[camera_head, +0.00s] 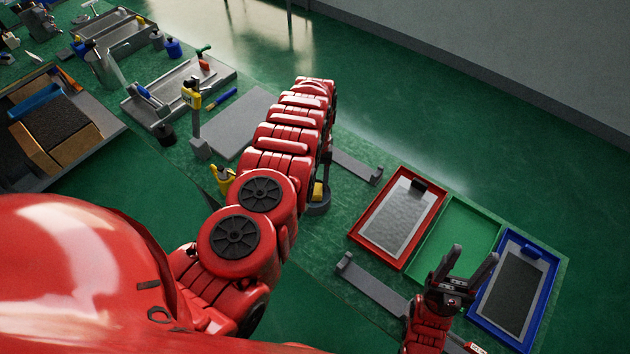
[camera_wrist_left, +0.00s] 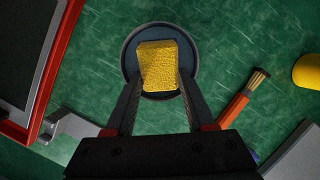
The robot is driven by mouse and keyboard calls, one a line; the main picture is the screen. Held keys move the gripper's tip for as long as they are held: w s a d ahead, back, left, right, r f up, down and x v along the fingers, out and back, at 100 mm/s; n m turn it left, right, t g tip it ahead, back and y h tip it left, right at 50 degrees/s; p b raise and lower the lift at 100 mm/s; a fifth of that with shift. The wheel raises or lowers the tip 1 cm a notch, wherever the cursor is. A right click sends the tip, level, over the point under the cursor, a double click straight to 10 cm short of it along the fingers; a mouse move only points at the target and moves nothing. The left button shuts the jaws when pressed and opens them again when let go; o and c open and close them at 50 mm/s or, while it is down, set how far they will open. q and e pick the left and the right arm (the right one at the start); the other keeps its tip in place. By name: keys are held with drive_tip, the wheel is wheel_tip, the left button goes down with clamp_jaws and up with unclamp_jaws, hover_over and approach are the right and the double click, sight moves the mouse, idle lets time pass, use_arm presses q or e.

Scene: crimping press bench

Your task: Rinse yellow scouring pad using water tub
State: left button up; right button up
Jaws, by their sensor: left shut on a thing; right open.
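The yellow scouring pad (camera_wrist_left: 158,62) is between the two fingers of my left gripper (camera_wrist_left: 159,88), which is shut on it. In the left wrist view the pad lies over the middle of the round dark water tub (camera_wrist_left: 129,62). How high the pad is above the tub, or whether it touches water, I cannot tell. In the head view my left arm hides most of this; a bit of the pad (camera_head: 318,191) and the tub's rim (camera_head: 318,210) show beside it. My right gripper (camera_head: 473,262) is open and empty, above the green tray's near right side.
A red tray (camera_head: 357,234), a green tray (camera_head: 455,230) and a blue tray (camera_head: 474,296) stand at the right. A grey bracket (camera_wrist_left: 80,128) and an orange-handled brush (camera_wrist_left: 232,112) lie near the tub. A yellow object (camera_wrist_left: 308,71) is at the right.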

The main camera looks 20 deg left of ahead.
sight(315, 190)
use_arm(q)
drive_tip(key=shift+a, duration=0.2)
idle(0.4)
drive_tip(key=shift+d, duration=0.15)
drive_tip(key=shift+d, duration=0.2)
idle(0.4)
drive_tip(key=shift+r, duration=0.1)
drive_tip(key=shift+r+p, duration=1.55)
drive_tip(key=shift+r, duration=0.95)
